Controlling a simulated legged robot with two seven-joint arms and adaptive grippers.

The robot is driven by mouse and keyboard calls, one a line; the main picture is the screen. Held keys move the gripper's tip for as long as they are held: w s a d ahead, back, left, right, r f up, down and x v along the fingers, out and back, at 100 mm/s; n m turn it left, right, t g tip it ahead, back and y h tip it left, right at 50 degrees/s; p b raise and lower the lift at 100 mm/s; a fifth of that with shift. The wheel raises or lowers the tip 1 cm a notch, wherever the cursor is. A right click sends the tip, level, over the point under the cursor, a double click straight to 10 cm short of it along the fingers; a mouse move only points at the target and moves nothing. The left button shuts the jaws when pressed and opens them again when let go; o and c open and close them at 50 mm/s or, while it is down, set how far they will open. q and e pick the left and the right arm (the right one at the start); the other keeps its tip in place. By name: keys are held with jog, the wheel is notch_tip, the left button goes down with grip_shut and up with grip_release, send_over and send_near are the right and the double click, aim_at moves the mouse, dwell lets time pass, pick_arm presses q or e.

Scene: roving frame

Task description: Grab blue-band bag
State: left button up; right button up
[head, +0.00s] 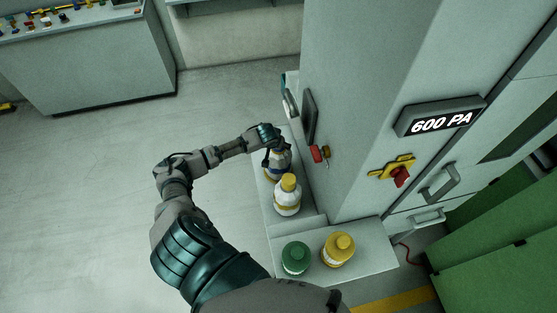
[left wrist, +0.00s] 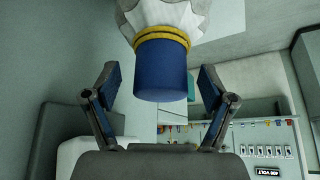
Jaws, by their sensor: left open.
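The blue-band bag (left wrist: 161,68) shows large in the left wrist view as a crinkled white body with a yellow ring and a blue cylindrical end. In the head view, a white container with a dark blue part (head: 279,165), apparently the same thing, stands on the narrow ledge beside the grey cabinet, partly hidden by my gripper. My left gripper (head: 270,149) is over its top. In the left wrist view my left gripper (left wrist: 159,76) is open, one finger either side of the blue end, with visible gaps. My right gripper is not in view.
A white bottle with a yellow cap (head: 287,194) stands just in front on the ledge. A green-topped container (head: 296,257) and a yellow one (head: 338,250) stand on the nearer ledge. The grey cabinet (head: 350,110), with red and yellow knobs, rises close on the right. Floor at left is clear.

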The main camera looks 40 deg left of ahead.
pick_arm(q)
jog(key=shift+w+a+f, duration=0.15)
jog(key=shift+w+f, duration=0.1)
jog(key=shift+f, duration=0.25)
jog(key=shift+s, duration=0.1)
jog(key=c, duration=0.5)
grip_shut()
jog(key=shift+r, duration=0.1)
